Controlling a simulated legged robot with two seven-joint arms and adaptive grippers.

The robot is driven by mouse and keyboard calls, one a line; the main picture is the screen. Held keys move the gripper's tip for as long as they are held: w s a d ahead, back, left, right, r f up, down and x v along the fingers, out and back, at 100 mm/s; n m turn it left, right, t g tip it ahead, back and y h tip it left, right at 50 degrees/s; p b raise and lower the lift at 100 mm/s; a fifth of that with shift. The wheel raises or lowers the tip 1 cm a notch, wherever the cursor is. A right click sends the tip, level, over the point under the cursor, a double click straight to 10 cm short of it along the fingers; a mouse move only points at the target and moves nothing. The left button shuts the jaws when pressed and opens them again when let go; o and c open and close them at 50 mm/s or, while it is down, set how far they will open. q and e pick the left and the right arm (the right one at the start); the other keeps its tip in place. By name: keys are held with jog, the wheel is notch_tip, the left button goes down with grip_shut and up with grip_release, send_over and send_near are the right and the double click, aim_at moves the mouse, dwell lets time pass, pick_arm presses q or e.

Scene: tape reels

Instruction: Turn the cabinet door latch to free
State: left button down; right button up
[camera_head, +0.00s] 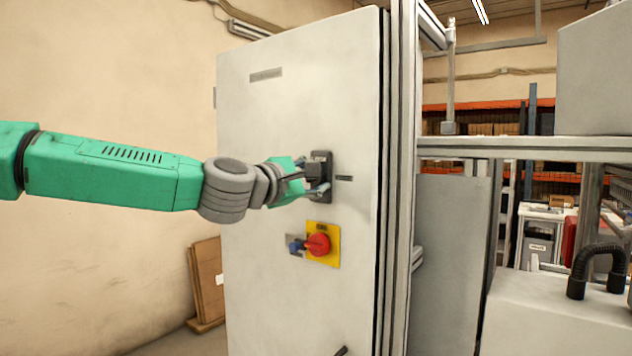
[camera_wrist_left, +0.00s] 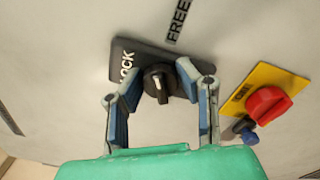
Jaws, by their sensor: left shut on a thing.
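The grey-white cabinet door (camera_head: 290,90) stands in front of me and looks closed. The latch is a black knob (camera_wrist_left: 158,84) on a dark plate (camera_head: 322,158). In the left wrist view the plate reads LOCK beside the knob, and a separate label (camera_wrist_left: 178,20) reads FREE. A small white mark shows on the knob; I cannot tell surely which word it points to. My left gripper (camera_wrist_left: 160,82) is shut on the knob, one blue-padded finger on each side. In the head view its fingers (camera_head: 318,177) partly hide the knob. My right gripper is not in view.
Below the latch is a red rotary switch (camera_head: 317,244) on a yellow plate, with a small blue part (camera_head: 295,246) beside it. A metal frame post (camera_head: 402,150) runs along the door's right side. A brown board (camera_head: 207,280) leans against the wall at lower left.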

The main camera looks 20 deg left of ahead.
pick_arm(q)
jog(key=m, duration=0.3)
jog(key=shift+d+f, duration=0.1)
jog(key=shift+f, duration=0.2)
jog(key=shift+f+m+b, duration=0.15)
jog(key=shift+m+b, duration=0.15)
jog(key=shift+m, duration=1.1)
jog(key=shift+s, duration=0.1)
jog(key=c, duration=1.2)
grip_release()
